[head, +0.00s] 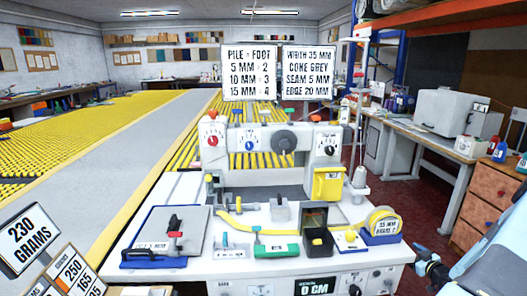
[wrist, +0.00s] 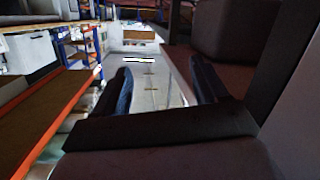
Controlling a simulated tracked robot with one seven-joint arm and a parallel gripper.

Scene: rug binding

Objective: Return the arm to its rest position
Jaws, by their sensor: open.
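My gripper (head: 428,264) shows at the lower right of the head view, beside the right end of the white machine bench and apart from it. In the wrist view my gripper (wrist: 163,88) has its two dark fingers spread with nothing between them. My pale arm comes in from the right edge of the head view. The wrist camera looks along the room, tilted, with shelving on the left. The rest of the arm is out of view.
The white bench (head: 190,278) carries a binding machine, a yellow tape roll (head: 384,222), a dark bin (head: 319,240) and clamps. A wooden drawer cabinet (head: 494,190) stands at the right near my arm. Red floor (head: 395,205) lies between bench and side table.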

